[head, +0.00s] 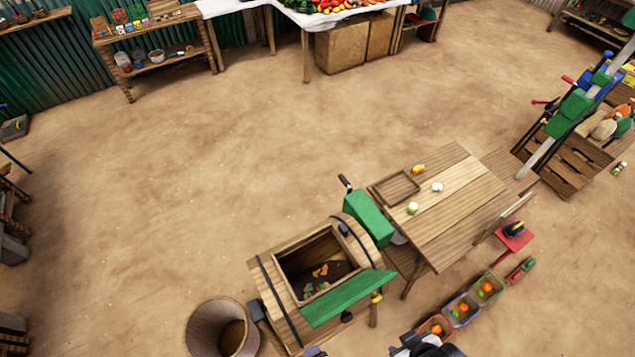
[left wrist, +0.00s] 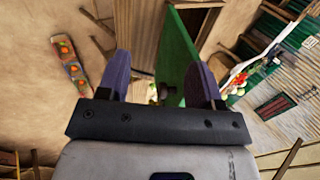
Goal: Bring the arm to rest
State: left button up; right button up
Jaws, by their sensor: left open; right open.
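My left gripper (left wrist: 165,62) shows in the left wrist view with its two purple fingers wide apart and nothing held between them. Behind the gap is a long green panel (left wrist: 176,50), apart from the fingers as far as I can tell. In the head view a small purple tip at the bottom edge may be part of this gripper; most of it is out of frame. My right gripper (head: 427,345) shows as a dark and grey shape at the bottom edge of the head view, partly cut off. It is open, and I see nothing in it.
A wooden bin (head: 285,262) with green panels holds dark matter and colourful scraps. A woven basket (head: 203,327) stands left of it. A wooden table (head: 455,215) carries a tray (head: 395,187) and several small items. Several small crates (head: 462,309) line the floor nearby. Open ground lies left.

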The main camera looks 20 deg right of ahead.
pick_arm(q)
jog(key=s+a+r+n+g+h, duration=0.1)
jog(key=a+r+n, duration=0.1)
jog(key=a+n, duration=0.75)
jog(key=s+a+r+n+g+h, duration=0.1)
jog(key=a+r+n+g, duration=0.2)
jog(key=a, duration=1.2)
notch_tip(320, 180, down, 72)
jog(key=t+b, duration=0.1)
jog(key=b, duration=7.1)
jog(key=shift+s+f+n, duration=0.15)
jog(key=shift+f+n, duration=0.1)
jog(key=shift+n, duration=0.1)
jog(key=shift+d, duration=0.1)
